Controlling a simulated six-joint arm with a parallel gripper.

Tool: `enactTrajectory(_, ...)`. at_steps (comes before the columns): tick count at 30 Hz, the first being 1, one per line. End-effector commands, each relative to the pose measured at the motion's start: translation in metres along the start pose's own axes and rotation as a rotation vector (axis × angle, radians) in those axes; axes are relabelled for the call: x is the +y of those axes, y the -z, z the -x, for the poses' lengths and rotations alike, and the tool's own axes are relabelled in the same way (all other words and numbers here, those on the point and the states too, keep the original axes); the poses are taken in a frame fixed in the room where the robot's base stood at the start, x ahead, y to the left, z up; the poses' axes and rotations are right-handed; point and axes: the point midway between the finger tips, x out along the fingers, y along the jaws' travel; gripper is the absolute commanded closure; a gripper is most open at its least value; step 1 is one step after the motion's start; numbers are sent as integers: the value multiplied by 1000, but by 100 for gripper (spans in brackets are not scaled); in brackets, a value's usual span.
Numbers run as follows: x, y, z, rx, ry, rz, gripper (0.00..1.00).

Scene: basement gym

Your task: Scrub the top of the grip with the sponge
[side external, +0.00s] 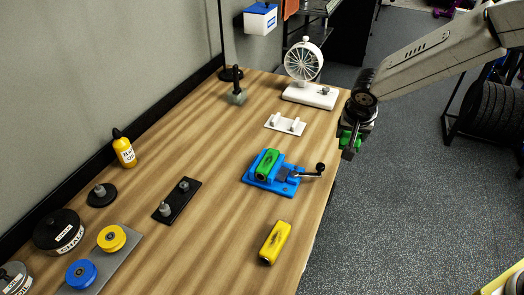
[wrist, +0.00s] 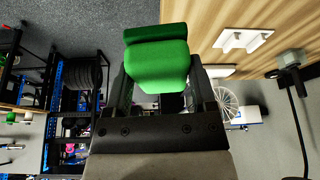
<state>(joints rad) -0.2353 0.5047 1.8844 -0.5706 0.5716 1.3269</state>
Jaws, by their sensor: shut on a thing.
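My gripper (side external: 352,141) is shut on a green sponge (wrist: 158,65), held in the air beyond the right edge of the table. In the wrist view the sponge sits between the two fingers, with a darker green layer along its top; in the side view only a little green shows. A green grip-shaped block (side external: 267,163) with a dark patch sits in a blue vise (side external: 258,181) on the table, left of and below my gripper. A similar yellow block (side external: 275,242) lies nearer the front. I cannot tell for certain which one is the grip.
A lever (side external: 308,172) sticks out right of the vise. A white plate with pegs (side external: 285,124) and a white fan (side external: 304,62) stand behind it. A black peg plate (side external: 177,200), yellow bottle (side external: 123,148) and several discs fill the left. The wooden table (side external: 225,235) is bare between them.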

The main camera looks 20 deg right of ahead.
Motion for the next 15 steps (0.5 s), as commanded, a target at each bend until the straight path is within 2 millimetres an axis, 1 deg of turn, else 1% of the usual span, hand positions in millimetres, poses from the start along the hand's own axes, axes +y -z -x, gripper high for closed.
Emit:
enactTrajectory(1, -11, -2, 1, 0, 12, 30, 75)
enactTrajectory(5, -46, -7, 5, -3, 52, 130, 75)
enactTrajectory(8, -77, -14, 9, -4, 91, 224, 75)
enactTrajectory(12, -121, -29, 17, -5, 147, 362, 75)
enactTrajectory(15, -150, -41, 24, -3, 186, 455, 75)
